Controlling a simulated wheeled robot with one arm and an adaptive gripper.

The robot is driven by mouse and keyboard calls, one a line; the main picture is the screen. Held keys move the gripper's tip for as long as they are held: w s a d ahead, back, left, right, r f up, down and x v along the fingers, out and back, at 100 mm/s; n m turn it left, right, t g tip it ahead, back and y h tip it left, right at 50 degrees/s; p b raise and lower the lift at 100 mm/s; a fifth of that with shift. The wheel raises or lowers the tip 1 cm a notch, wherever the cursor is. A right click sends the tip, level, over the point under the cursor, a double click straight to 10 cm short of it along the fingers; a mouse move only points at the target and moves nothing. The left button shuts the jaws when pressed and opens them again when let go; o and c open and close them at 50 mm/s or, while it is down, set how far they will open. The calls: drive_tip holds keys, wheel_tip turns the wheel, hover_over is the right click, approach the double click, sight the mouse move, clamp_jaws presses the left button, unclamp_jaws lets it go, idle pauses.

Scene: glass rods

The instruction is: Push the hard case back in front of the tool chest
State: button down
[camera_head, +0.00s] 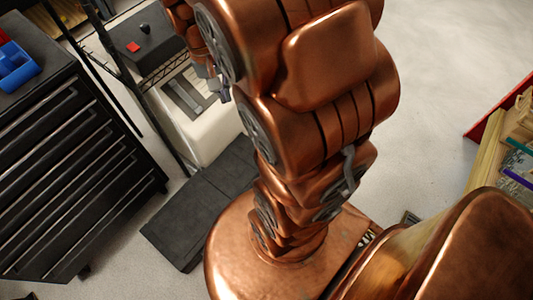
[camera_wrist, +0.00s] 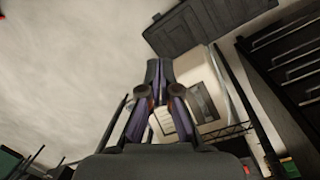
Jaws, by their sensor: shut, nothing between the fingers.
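The hard case (camera_head: 197,208) is dark grey and lies flat on the floor in the head view, right of the tool chest. Its right end is hidden behind my arm. It also shows at the top of the wrist view (camera_wrist: 200,25). The tool chest (camera_head: 75,170) is black with several drawers and stands at the left, with a strip of floor between it and the case. It shows at the right of the wrist view (camera_wrist: 293,72). My gripper (camera_wrist: 160,68) is shut and empty. In the wrist view its tips appear below the case, and I cannot tell whether they touch it.
A white unit (camera_head: 205,130) stands by a dark wire rack (camera_head: 118,62) behind the case. A blue bin (camera_head: 15,68) sits on the chest. A red-edged crate (camera_head: 487,138) with mixed items is at the right. Pale floor (camera_head: 450,50) is clear at the upper right.

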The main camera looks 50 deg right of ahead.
drive_tip(key=w+d+f+m+b, duration=0.2)
drive_tip(key=w+d+f+b, duration=0.2)
drive_tip(key=d+f, duration=0.55)
drive_tip(key=w+d+f+m+b, duration=0.2)
drive_tip(key=w+d+f+b, duration=0.3)
drive_tip(key=f, duration=0.7)
drive_tip(key=w+d+f+m+b, duration=0.35)
drive_tip(key=d+f, duration=0.45)
drive_tip(key=f, duration=0.3)
drive_tip(key=d+f+m+b, duration=0.1)
drive_tip(key=d+f+b, duration=0.2)
drive_tip(key=f, duration=1.3)
drive_tip(key=d+f+m+t+b, duration=0.1)
drive_tip(key=f+b, duration=0.5)
drive_tip(key=f, duration=1)
drive_tip(key=d+f+m+b, duration=0.2)
drive_tip(key=d+f+b, duration=0.3)
drive_tip(key=f, duration=1.1)
drive_tip(key=shift+d+f+m+t+y, duration=0.15)
drive_tip(key=shift+d+m+t+y, duration=0.15)
drive_tip(key=shift+d+m+y, duration=0.15)
drive_tip(key=shift+a, duration=0.25)
drive_tip(key=shift+a+b, duration=0.65)
drive_tip(key=shift+a, duration=0.95)
drive_tip(key=shift+r, duration=0.2)
drive_tip(key=shift+a, duration=0.15)
